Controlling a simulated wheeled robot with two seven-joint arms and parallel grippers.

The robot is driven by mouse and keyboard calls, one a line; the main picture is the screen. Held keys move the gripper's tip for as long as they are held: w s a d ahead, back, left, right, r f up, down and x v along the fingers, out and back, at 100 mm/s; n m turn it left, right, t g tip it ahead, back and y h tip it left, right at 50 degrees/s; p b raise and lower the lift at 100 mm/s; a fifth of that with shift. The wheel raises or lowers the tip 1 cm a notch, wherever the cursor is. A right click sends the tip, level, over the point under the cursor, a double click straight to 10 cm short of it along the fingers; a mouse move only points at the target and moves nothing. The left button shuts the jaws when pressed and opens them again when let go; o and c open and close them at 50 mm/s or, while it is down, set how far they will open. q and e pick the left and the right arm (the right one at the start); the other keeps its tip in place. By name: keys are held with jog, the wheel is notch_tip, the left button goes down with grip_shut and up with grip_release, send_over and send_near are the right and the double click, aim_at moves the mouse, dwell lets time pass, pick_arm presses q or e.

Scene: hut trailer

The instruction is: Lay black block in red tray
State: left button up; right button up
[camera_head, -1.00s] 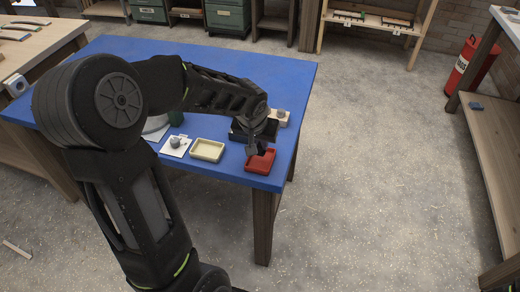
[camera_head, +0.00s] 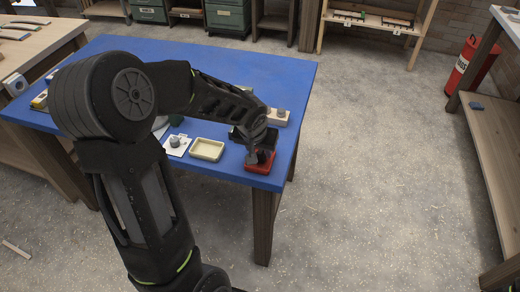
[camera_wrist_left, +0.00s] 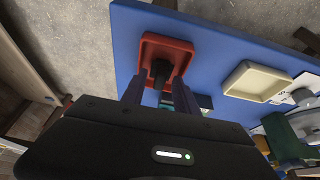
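The red tray (camera_head: 258,168) sits at the blue table's near right corner, and it also shows in the left wrist view (camera_wrist_left: 182,46). The black block (camera_wrist_left: 160,70) stands over the tray's floor in the wrist view, between my left fingers; it seems to be inside the tray, though contact with the floor is hard to see. My left gripper (camera_wrist_left: 160,88) points down at the tray, its two fingers apart with a gap on each side of the block. In the head view the left gripper (camera_head: 262,150) partly covers the tray. My right gripper is not in view.
A cream tray (camera_head: 207,149) lies left of the red tray. A white card with a grey knob (camera_head: 175,142) lies further left. The blue table (camera_head: 285,80) is clear at the back.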

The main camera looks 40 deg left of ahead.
pick_arm(q)
jog(key=shift+r, duration=0.35)
jog(key=v, duration=1.1)
jog(key=shift+s+r+p, duration=0.2)
jog(key=shift+r+p, duration=0.1)
jog(key=shift+d, duration=0.1)
